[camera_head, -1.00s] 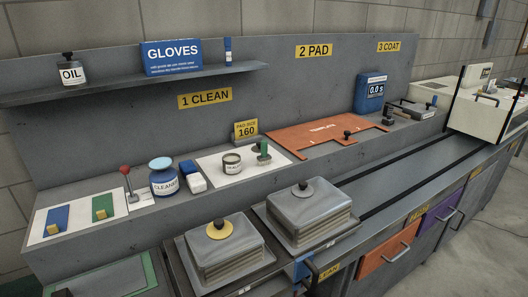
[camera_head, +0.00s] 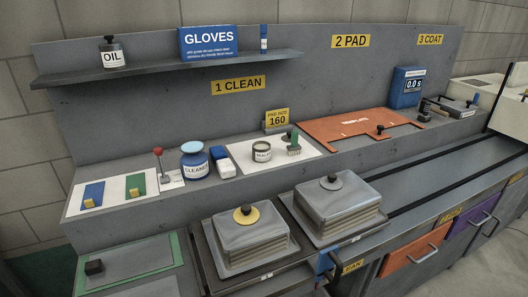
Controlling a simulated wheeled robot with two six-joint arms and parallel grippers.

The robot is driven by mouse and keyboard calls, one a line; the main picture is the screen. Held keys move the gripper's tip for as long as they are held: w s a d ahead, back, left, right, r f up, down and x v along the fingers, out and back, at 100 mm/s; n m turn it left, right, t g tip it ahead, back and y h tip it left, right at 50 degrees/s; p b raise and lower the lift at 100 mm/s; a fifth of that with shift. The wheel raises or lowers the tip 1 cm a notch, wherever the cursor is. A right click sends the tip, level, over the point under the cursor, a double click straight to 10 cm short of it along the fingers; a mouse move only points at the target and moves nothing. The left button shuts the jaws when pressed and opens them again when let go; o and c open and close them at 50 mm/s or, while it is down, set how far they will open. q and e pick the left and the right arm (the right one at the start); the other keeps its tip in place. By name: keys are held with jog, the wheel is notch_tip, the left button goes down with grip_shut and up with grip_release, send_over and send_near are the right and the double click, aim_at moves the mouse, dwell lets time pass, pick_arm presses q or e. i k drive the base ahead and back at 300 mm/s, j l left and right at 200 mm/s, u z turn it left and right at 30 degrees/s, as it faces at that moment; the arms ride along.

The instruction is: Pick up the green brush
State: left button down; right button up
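The green brush (camera_head: 293,143) stands on a white mat (camera_head: 244,159) on the raised ledge, with its green handle up and pale bristles down. It is just right of a small round labelled tin (camera_head: 262,152) and in front of the yellow "PAD SIZE 160" sign (camera_head: 277,118). Nothing covers the brush. Neither of my grippers shows in the head view.
Left of the mat are a blue-and-white block (camera_head: 222,162), a cleaner jar (camera_head: 194,161) and a red-knobbed lever (camera_head: 159,164). An orange template (camera_head: 340,130) lies to the right.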

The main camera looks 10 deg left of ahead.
aim_at(295, 147)
jog(key=i+l, duration=0.15)
jog(key=l, duration=0.2)
jog(key=i+l+u, duration=0.15)
jog(key=l, duration=0.2)
jog(key=i+l+u, duration=0.1)
jog(key=l, duration=0.3)
jog(key=i+l+u, duration=0.15)
jog(key=l, duration=0.2)
jog(key=l+u, duration=0.15)
jog(key=l, duration=0.25)
jog(key=i, duration=0.05)
